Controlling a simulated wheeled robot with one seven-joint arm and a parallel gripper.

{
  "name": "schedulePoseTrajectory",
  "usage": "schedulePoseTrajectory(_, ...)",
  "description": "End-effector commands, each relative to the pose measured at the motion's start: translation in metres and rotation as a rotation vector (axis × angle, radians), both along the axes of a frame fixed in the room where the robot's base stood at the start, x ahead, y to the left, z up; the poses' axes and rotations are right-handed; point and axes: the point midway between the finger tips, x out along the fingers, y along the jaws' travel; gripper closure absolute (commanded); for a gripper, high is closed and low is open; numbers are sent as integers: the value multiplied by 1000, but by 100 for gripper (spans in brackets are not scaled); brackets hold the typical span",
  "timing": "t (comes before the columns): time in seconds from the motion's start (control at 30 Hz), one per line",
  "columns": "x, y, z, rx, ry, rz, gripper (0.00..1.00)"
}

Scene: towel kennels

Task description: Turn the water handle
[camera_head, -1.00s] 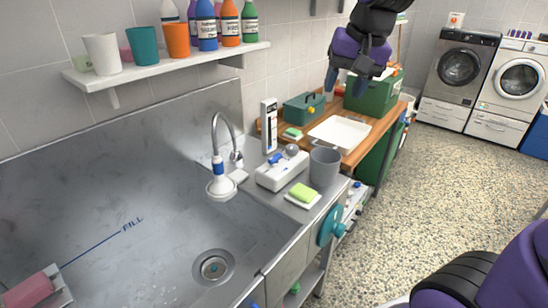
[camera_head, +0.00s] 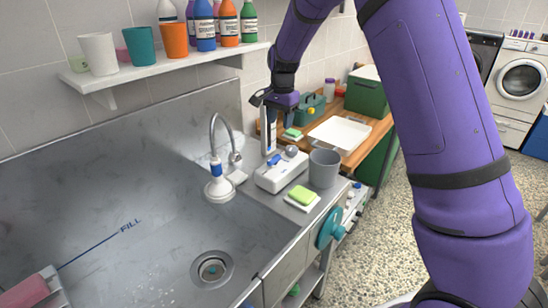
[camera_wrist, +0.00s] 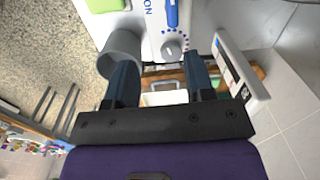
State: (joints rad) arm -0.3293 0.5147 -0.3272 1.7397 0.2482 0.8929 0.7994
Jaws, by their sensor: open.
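A white control box (camera_head: 270,181) sits on the ledge right of the sink faucet (camera_head: 217,150). On its top are a blue handle (camera_head: 274,160) and a grey round knob (camera_head: 291,152). In the wrist view the blue handle (camera_wrist: 172,14) lies at the top edge beside an "ON" mark, with the knob (camera_wrist: 171,49) ringed by blue dots. My gripper (camera_head: 268,122) hangs above and behind the box, pointing down. Its two dark fingers (camera_wrist: 160,75) are open with nothing held between them. The head view partly hides the fingers against the upright gauge panel (camera_head: 269,141).
A grey cup (camera_head: 324,168) stands right of the box, and a green sponge (camera_head: 302,195) in front of it. The gauge panel also shows close to one finger in the wrist view (camera_wrist: 237,70). A teal wheel (camera_head: 329,228) is on the sink front. A shelf (camera_head: 170,67) holds cups and bottles.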

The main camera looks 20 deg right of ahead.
Motion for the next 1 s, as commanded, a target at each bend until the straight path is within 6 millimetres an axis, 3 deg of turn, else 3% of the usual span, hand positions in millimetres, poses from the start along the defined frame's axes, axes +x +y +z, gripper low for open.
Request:
schedulePoseTrajectory(0.1, 15, 6, -25, -18, 19, -37, 51)
schedulePoseTrajectory(0.3, 27, 11, -45, -33, 31, -69, 51)
schedulePoseTrajectory(0.47, 28, 11, -57, -35, 33, -73, 51)
schedulePoseTrajectory(1.0, 27, 10, -141, -35, 34, -74, 51)
